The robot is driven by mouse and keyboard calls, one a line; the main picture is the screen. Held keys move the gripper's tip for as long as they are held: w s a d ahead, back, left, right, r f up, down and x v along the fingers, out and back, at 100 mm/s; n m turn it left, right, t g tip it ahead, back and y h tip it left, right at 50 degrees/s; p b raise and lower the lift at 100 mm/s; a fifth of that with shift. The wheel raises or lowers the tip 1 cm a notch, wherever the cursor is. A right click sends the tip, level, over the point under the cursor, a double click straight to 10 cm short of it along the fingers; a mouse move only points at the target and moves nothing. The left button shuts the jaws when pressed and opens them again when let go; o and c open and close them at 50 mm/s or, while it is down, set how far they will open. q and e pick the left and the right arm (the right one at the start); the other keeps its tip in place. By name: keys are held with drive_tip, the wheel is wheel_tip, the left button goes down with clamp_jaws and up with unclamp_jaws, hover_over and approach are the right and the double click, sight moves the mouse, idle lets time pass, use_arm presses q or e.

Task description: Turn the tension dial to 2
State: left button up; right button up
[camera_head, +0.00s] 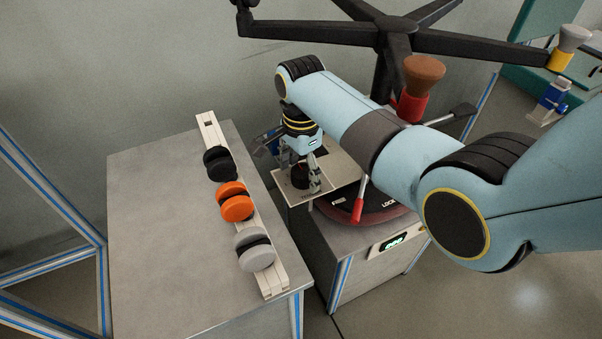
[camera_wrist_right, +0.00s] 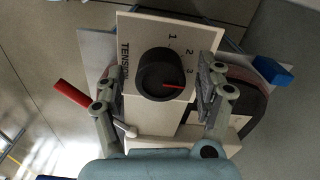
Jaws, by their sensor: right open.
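The tension dial (camera_wrist_right: 162,75) is a round black knob on a pale panel (camera_wrist_right: 135,28) marked TENSION, with 1, 2 and 3 beside it. Its red pointer line points right in the wrist view, just below the 3 and away from the 2. My right gripper (camera_wrist_right: 160,82) is open, with one finger on each side of the dial; gaps show between fingers and knob. In the head view my right gripper (camera_head: 307,174) reaches down over the panel and partly hides the dial (camera_head: 299,177). My left gripper is out of view.
A red-handled lever (camera_head: 358,207) stands close to my right arm, above a base marked FREE and LOCK. A chair base (camera_head: 395,38) is behind the arm. A grey table (camera_head: 160,220) at left carries a rail with black, orange and grey wheels (camera_head: 236,202).

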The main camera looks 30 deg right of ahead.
drive_tip(key=shift+f, duration=0.3)
drive_tip(key=c, duration=1.2)
drive_tip(key=shift+o, duration=0.2)
